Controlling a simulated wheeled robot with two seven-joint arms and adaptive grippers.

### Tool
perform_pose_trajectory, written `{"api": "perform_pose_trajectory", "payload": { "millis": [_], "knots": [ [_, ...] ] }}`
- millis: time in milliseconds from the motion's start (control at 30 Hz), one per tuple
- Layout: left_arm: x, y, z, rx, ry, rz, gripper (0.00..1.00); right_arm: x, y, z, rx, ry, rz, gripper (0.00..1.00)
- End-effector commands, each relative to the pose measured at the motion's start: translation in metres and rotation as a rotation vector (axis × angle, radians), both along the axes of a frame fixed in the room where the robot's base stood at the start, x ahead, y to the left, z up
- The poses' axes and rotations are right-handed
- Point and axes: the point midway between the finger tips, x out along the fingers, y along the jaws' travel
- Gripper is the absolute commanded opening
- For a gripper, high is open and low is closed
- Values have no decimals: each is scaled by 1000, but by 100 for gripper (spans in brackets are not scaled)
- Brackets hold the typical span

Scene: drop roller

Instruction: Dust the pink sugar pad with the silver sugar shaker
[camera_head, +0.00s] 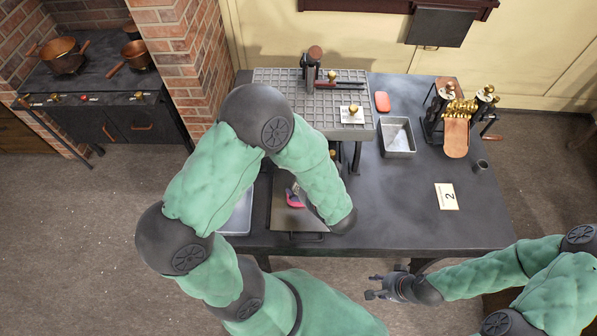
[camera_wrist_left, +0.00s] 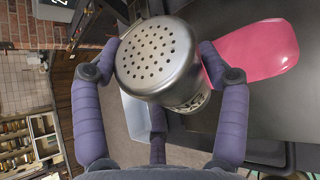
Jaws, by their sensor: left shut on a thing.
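The silver sugar shaker (camera_wrist_left: 158,58) has a perforated round lid and is held between the purple fingers of my left gripper (camera_wrist_left: 157,62). The lid faces the left wrist camera. The pink sugar pad (camera_wrist_left: 258,52) lies on a dark surface to the right of the shaker in that view, partly covered by a finger. In the head view a small part of the pink pad (camera_head: 295,201) shows beside my left arm, which hides the shaker. My right gripper (camera_head: 376,287) is open and empty in front of the table edge.
A grey gridded block (camera_head: 275,88) with a press stands at the table's back left. The table's front right is clear.

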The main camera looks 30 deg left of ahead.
Motion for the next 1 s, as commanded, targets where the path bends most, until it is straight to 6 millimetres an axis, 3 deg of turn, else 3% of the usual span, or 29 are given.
{"api": "perform_pose_trajectory", "payload": {
  "millis": [633,867,1000],
  "knots": [
    [-7,2,25,120,508,0,36,0,0,85,0,0,0,40],
    [-11,3,31,179,760,2,36,0,0,102,0,0,0,40],
    [-9,2,25,205,868,1,36,0,0,102,0,0,0,40]
  ]
}}
